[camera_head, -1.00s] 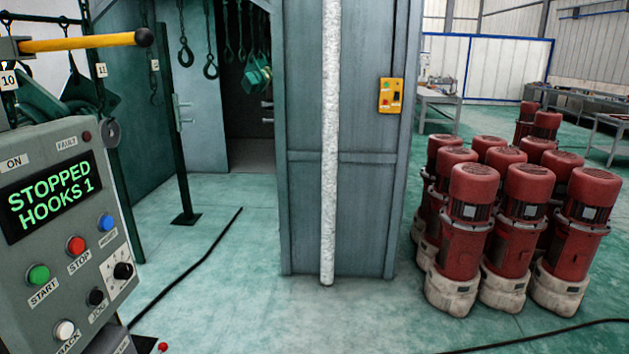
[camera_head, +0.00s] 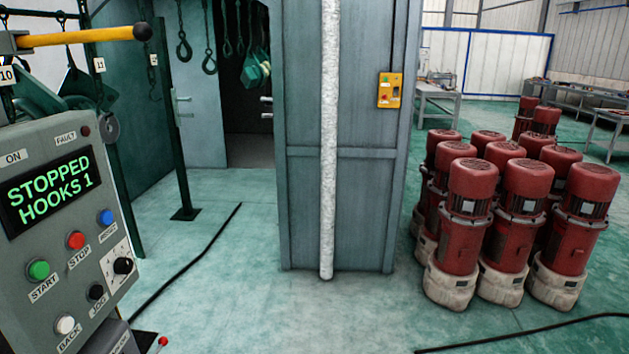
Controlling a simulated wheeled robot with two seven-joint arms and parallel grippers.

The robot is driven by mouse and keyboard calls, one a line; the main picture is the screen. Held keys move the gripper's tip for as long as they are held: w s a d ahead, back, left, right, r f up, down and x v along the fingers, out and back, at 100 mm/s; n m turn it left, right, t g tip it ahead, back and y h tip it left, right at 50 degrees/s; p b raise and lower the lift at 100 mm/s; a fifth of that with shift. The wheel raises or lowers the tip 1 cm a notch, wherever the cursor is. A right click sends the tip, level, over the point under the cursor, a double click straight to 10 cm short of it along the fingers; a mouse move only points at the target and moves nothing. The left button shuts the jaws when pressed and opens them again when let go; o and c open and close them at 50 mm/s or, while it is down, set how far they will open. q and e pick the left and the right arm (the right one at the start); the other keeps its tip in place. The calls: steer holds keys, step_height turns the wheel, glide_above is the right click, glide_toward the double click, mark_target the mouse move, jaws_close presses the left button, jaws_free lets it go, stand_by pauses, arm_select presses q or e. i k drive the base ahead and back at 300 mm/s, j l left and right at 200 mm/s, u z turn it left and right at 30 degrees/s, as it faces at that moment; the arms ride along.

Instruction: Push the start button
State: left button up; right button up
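The green start button (camera_head: 38,270) sits on the grey control panel (camera_head: 75,235) at the left, above a label reading START. The panel's display (camera_head: 48,193) reads "STOPPED HOOKS 1" in green letters. A red stop button (camera_head: 76,241), a blue button (camera_head: 106,217), a black jog button (camera_head: 96,291), a white back button (camera_head: 65,324) and a black knob (camera_head: 123,265) are on the same panel. Neither of my grippers shows in this view.
A yellow lever with a black ball end (camera_head: 90,39) extends above the panel. A grey cabinet or booth wall (camera_head: 350,190) stands in the middle. Several red motors (camera_head: 471,215) stand at the right.

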mark_target(38, 270)
steer(key=u, duration=1.35)
